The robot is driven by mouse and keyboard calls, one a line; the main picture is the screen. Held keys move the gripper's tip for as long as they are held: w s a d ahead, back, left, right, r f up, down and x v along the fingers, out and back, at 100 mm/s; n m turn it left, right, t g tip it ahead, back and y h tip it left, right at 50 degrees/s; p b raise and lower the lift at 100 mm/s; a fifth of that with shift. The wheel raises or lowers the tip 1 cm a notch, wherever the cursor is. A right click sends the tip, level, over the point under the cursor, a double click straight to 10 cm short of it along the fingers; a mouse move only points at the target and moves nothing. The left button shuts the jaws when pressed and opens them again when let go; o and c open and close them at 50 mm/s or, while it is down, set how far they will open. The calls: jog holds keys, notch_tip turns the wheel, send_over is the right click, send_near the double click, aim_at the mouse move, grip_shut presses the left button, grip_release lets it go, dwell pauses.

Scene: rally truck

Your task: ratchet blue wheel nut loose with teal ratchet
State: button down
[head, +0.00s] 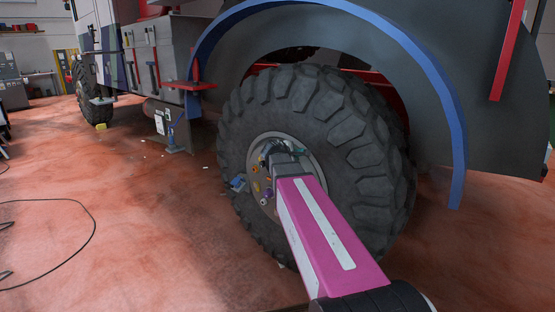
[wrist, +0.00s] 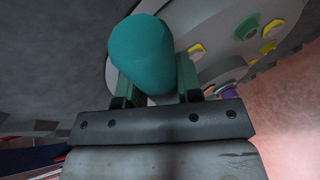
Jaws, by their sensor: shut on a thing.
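My gripper (wrist: 158,78) is shut on the teal ratchet (wrist: 140,52), whose rounded end fills the space between the two fingers in the wrist view. In the head view my gripper (head: 276,147) is at the wheel hub (head: 318,172), and a bit of teal (head: 299,150) shows beside it. I cannot make out the blue wheel nut; the ratchet and my gripper cover part of the hub. Whether the ratchet sits on a nut is hidden. Other nuts show on the hub: a green one (wrist: 247,28), yellow ones (wrist: 197,50) and a purple one (wrist: 227,90).
The big black tyre (head: 350,140) surrounds the hub, under a blue-edged wheel arch (head: 448,110). A small blue object (head: 238,184) is by the hub's left side. A black cable (head: 92,235) lies on the reddish floor, which is open at left.

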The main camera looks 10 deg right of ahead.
jog(key=shift+d, duration=0.1)
dwell(0.5)
jog(key=shift+s+a, duration=0.55)
jog(key=shift+a, duration=0.25)
jog(key=shift+s+a, duration=0.55)
jog(key=shift+a, duration=0.2)
dwell(0.5)
jog(key=s+a, duration=0.2)
jog(key=a, duration=0.1)
jog(key=shift+s+a, duration=0.1)
dwell(0.4)
dwell(0.5)
